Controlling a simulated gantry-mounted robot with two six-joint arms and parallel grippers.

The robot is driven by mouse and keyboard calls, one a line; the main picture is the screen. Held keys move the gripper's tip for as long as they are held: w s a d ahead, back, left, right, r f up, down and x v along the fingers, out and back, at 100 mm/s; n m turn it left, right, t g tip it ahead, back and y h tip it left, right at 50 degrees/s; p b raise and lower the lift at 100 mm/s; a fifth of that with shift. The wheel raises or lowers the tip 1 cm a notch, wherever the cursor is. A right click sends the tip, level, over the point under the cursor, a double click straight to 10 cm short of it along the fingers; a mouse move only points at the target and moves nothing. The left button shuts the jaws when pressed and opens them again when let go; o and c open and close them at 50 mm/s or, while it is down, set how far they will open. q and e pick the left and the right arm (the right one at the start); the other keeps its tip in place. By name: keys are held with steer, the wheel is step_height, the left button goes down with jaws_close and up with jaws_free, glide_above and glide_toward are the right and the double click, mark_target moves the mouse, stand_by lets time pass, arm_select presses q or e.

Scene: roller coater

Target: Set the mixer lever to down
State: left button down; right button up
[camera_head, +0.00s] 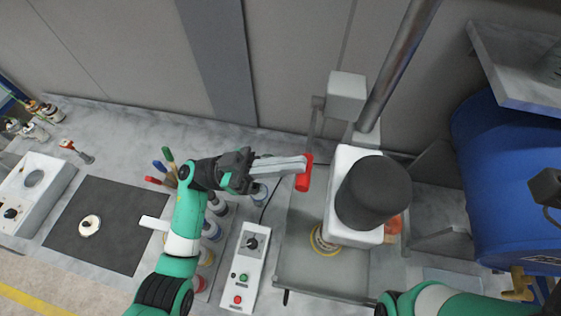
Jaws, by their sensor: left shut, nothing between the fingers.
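The mixer (342,180) stands right of centre, with a white body and a dark grey motor (375,192) on its front. A red lever handle (304,176) shows at its left side. My left gripper (302,163) reaches in from the left with its fingers shut and nothing between them. Its fingertips are at the upper part of the red handle; I cannot tell whether they touch it. The lever's shaft is not clearly visible.
A control box (243,267) with a knob and green and red buttons stands below my left gripper. Several jars (212,230) stand beside it, partly behind my left arm. A dark mat (100,225) lies at the left. A large blue drum (510,180) stands at the right.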

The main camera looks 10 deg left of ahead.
arm_select(q)
step_height(320, 180, down, 2)
steer(key=m+g+b, duration=0.2)
steer(key=shift+m+b, duration=0.3)
arm_select(e)
step_height(320, 180, down, 4)
steer(key=shift+r, duration=0.1)
arm_select(q)
step_height(320, 180, up, 5)
steer(key=p, duration=0.5)
arm_select(e)
step_height(320, 180, up, 5)
arm_select(q)
steer(key=b+v, duration=0.4)
steer(key=v, duration=0.7)
steer(key=shift+s+f+b, duration=0.25)
steer(key=shift+s+b, duration=0.05)
arm_select(e)
step_height(320, 180, down, 5)
steer(key=shift+a+r, duration=0.15)
steer(key=shift+r, duration=0.05)
